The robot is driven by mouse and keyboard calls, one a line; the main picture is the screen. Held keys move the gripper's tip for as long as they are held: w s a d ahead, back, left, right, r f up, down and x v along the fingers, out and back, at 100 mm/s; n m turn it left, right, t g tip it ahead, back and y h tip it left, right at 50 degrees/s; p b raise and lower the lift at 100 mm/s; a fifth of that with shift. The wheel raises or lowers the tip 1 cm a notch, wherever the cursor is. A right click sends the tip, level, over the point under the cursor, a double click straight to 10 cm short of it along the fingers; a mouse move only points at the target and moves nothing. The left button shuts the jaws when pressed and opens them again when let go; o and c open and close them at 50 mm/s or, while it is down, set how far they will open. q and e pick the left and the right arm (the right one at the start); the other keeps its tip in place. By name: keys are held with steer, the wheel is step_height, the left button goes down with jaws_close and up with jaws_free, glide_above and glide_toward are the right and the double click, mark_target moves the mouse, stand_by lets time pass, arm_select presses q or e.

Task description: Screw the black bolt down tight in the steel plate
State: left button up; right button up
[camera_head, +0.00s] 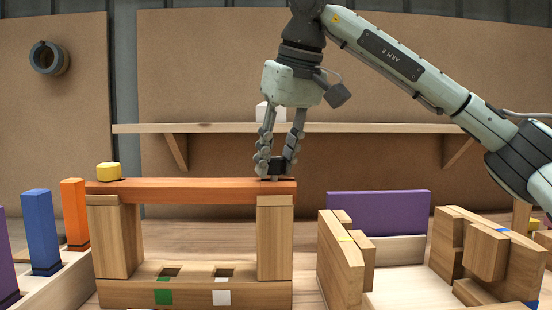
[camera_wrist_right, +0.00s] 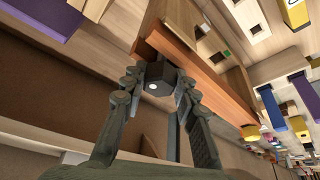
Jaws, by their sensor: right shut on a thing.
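The black bolt (camera_head: 276,166) stands upright at the right end of an orange beam (camera_head: 190,190). My right gripper (camera_head: 276,163) points down from above and is shut on the bolt's head. In the right wrist view the dark bolt head (camera_wrist_right: 158,79), with a white dot, sits between the fingertips (camera_wrist_right: 160,88). A thin dark patch shows on the beam under the bolt; I cannot tell whether this is the steel plate. The bolt's shank and how deep it sits are hidden. My left gripper is not in view.
Two wooden posts (camera_head: 117,240) carry the beam. A yellow block (camera_head: 108,172) sits on its left end. Blue (camera_head: 41,230) and orange (camera_head: 74,212) blocks stand at left. Wooden fixtures (camera_head: 340,258) and a purple panel (camera_head: 378,213) are at right. A shelf (camera_head: 380,128) runs behind the gripper.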

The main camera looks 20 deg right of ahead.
jaws_close()
steer(key=m+p, duration=0.1)
steer(key=m, duration=0.1)
steer(key=m+h+p, duration=0.1)
steer(key=shift+a+r+m+h, duration=0.1)
steer(key=shift+a+m+h, duration=0.05)
steer(key=shift+m+h, duration=0.2)
steer(key=m, duration=0.1)
steer(key=m+h+p, duration=0.1)
steer(key=m, duration=0.2)
steer(key=shift+a+f+h, duration=0.1)
steer(key=shift+f+h, duration=0.15)
steer(key=shift+f, duration=0.15)
steer(key=shift+m, duration=0.25)
steer(key=m+g+h, duration=0.1)
steer(key=m, duration=0.2)
steer(key=m+g+h, duration=0.1)
steer(key=m, duration=0.2)
steer(key=shift+w+a+f, duration=0.1)
steer(key=shift+a+f, duration=0.05)
steer(key=shift+f+m+g, duration=0.2)
steer(key=shift+m+g, duration=0.1)
steer(key=shift+m, duration=0.6)
